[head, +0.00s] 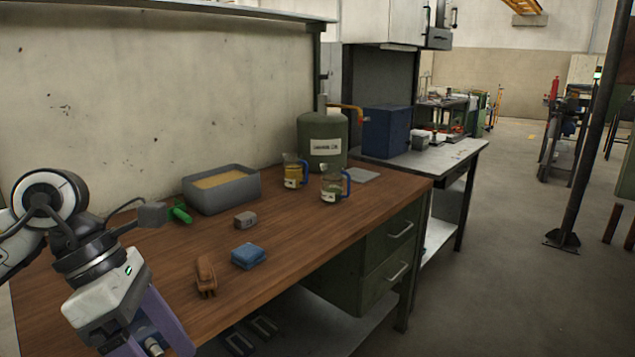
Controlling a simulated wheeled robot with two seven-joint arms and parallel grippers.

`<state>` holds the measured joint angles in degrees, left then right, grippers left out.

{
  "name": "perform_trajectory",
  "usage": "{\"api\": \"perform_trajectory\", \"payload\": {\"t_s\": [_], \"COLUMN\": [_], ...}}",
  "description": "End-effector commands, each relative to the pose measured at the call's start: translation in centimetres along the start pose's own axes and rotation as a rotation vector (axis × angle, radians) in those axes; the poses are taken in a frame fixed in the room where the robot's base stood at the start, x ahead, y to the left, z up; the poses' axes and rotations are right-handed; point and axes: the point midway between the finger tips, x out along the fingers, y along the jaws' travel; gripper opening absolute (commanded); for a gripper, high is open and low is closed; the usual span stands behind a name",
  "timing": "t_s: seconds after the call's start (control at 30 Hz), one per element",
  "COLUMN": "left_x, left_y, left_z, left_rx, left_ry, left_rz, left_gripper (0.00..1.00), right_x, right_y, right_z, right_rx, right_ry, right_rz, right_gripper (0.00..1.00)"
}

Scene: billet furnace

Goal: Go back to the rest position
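My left gripper (150,335) shows at the bottom left, over the near-left part of the wooden workbench (330,216). Its two purple fingers point down, and the bottom edge of the picture cuts off their tips. A silvery part shows between the fingers; I cannot tell if it belongs to the gripper. My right gripper is out of view.
On the bench are a brown brush-like object (205,276), blue folded cloth (248,256), grey block (245,220), green-handled tool (180,213), grey sand-filled tray (222,190), two jugs (294,172) (332,186) and a green tank (322,142). Floor at right is open around a dark post (580,150).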

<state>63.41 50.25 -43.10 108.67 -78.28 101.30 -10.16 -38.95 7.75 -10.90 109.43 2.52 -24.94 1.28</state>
Motion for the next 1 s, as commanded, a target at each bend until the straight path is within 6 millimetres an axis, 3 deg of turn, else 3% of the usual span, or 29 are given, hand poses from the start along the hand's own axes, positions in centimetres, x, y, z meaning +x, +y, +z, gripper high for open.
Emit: {"api": "perform_trajectory", "payload": {"t_s": [0.2,0.37,0.47,0.57,0.67,0.8,0.9,0.97,1.0], "left_x": [4.8,5.5,4.3,3.5,4.6,10.1,15.3,18.6,20.8], "left_y": [-5.3,-9.4,-9.2,-6.1,-1.2,5.5,7.7,8.2,8.1], "left_z": [6.0,12.1,15.0,16.0,14.5,8.6,3.4,0.1,-2.0], "left_rx": [-0.055,-0.266,-0.500,-0.801,-1.164,-1.732,-2.095,-2.305,2.376], "left_ry": [-0.285,-0.633,-0.869,-1.084,-1.270,-1.457,-1.520,-1.538,1.501], "left_rz": [-0.313,-0.671,-0.895,-1.088,-1.239,-1.356,-1.371,-1.359,1.308], "left_gripper": [0.85,0.85,0.85,0.85,0.85,0.85,0.85,0.85,0.85], "right_x": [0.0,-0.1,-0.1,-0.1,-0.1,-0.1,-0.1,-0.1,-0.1], "right_y": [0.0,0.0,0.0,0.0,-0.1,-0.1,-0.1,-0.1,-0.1], "right_z": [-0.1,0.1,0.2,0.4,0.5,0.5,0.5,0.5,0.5], "right_rx": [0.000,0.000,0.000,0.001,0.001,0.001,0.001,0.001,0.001], "right_ry": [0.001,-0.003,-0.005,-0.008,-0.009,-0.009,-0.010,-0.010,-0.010], "right_rz": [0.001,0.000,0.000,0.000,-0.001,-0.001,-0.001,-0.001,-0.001], "right_gripper": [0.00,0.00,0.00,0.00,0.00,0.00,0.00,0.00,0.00]}}
